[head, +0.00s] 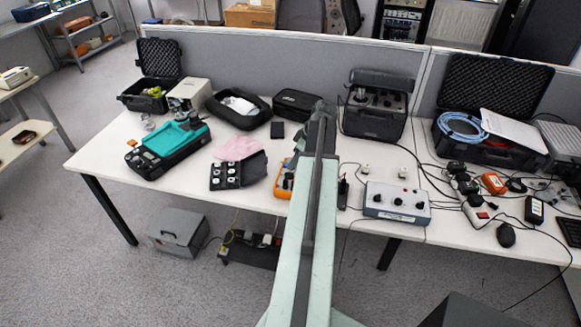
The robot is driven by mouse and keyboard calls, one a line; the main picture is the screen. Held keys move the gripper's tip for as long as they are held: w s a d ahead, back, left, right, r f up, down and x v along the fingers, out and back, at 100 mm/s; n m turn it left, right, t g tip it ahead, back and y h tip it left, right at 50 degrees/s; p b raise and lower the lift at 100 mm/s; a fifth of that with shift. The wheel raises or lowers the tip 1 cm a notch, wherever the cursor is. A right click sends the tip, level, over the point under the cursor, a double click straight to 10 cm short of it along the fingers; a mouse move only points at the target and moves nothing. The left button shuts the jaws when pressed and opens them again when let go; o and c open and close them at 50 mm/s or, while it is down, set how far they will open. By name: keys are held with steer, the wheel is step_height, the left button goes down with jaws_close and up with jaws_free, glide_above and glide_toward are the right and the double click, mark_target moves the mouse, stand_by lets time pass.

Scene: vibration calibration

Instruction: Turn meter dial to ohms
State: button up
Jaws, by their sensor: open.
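An orange meter (284,181) lies on the white table near its front edge, left of my arm. Only its left part shows, with a dark round spot on it. My arm covers the rest, so the dial's setting cannot be read. My gripper (321,110) is the dark end of my arm, seen from behind over the back half of the table. It appears farther back in the picture than the meter and holds nothing that I can see. Its fingertips are hard to make out, and I see no contact with the meter.
A grey control box with black knobs (397,203) stands right of my arm. A dark case with round pieces (238,172) and a teal instrument (168,148) are to the left. A black case (375,122) stands behind. Cables clutter the right side; a grey partition (300,62) borders the back.

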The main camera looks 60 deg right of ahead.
mark_target(290, 173)
steer(key=b+x, duration=0.7)
steer(key=x, duration=0.1)
steer(key=shift+s+d+b, duration=0.1)
steer(key=shift+s+b, duration=0.1)
steer(key=shift+b, duration=0.1)
steer(key=shift+r, duration=0.1)
steer(key=shift+c, duration=0.3)
